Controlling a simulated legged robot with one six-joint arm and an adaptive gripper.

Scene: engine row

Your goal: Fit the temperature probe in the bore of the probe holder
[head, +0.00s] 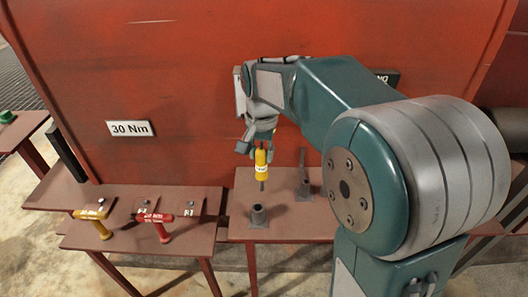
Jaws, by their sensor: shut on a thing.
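The temperature probe (261,167) has a yellow body with a pale label and a thin dark tip pointing down. My gripper (258,145) is shut on its upper end and holds it close to upright. The probe's tip is above the probe holder, which appears to be the short grey tube on a square base (259,216) on the red-brown bench. There is a visible gap between tip and tube, so the probe is outside the bore. A second short grey tube with a tall thin rod (303,185) stands to the right, partly near my arm.
A lower shelf (130,240) at left carries a yellow-handled tool (95,217) and a red-handled tool (155,220) on small stands. A red wall (190,80) with a "30 Nm" sign (130,128) rises close behind. A green-topped item (7,117) is far left.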

